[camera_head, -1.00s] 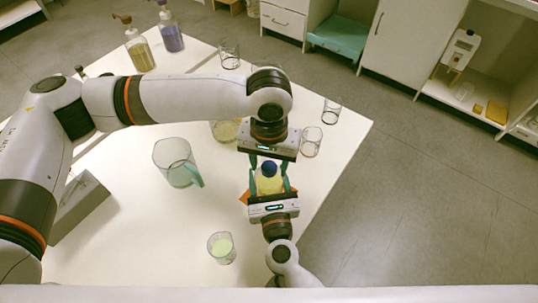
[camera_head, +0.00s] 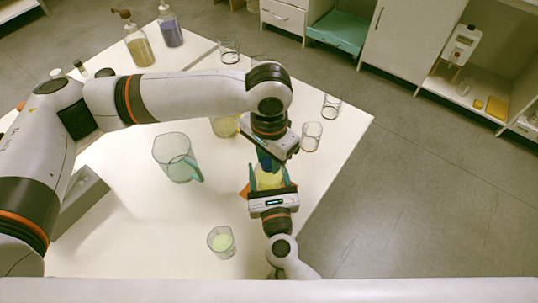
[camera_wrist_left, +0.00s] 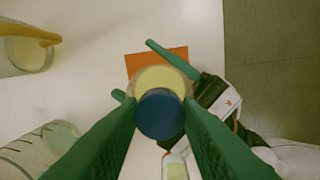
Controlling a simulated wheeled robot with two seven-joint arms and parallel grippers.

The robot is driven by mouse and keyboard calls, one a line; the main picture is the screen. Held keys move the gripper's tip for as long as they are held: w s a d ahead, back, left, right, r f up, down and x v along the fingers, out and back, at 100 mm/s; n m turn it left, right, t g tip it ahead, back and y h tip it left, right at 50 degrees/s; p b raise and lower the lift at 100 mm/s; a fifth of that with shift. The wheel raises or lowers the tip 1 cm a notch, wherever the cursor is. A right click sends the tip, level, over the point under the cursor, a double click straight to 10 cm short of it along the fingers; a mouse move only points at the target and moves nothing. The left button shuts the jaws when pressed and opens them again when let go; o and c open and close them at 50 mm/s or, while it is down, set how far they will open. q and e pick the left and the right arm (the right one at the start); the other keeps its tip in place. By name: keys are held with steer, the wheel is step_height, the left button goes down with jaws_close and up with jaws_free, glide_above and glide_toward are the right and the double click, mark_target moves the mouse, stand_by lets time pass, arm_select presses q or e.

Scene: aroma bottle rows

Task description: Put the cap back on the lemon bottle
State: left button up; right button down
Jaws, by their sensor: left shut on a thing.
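The lemon bottle (camera_head: 268,180), with yellow contents, stands over an orange patch and also shows in the left wrist view (camera_wrist_left: 158,80). The blue cap (camera_wrist_left: 160,114) is between the fingers of my left gripper (camera_head: 269,160), which is shut on it. The cap is over the bottle's top; I cannot tell whether it is seated. In the head view the left fingers partly hide the cap. My right gripper (camera_head: 268,184) comes from the near side, its green fingers on both sides of the bottle, appearing shut on it.
A clear jug (camera_head: 174,158) and a beaker of pale liquid (camera_head: 221,242) stand on the white table to the left. A yellow-filled vessel (camera_head: 225,126) and a glass (camera_head: 311,136) are close to my left gripper. Pump bottles stand at the back. The table's right edge is near.

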arm_select(q)
steer(key=m, duration=0.4)
steer(key=shift+m, duration=0.4)
steer(key=m, duration=0.4)
steer(key=shift+m, duration=0.4)
steer(key=m, duration=0.4)
steer(key=shift+m, duration=0.3)
steer(key=m, duration=0.4)
steer(key=o, duration=1.1)
steer(key=shift+r, duration=2.25)
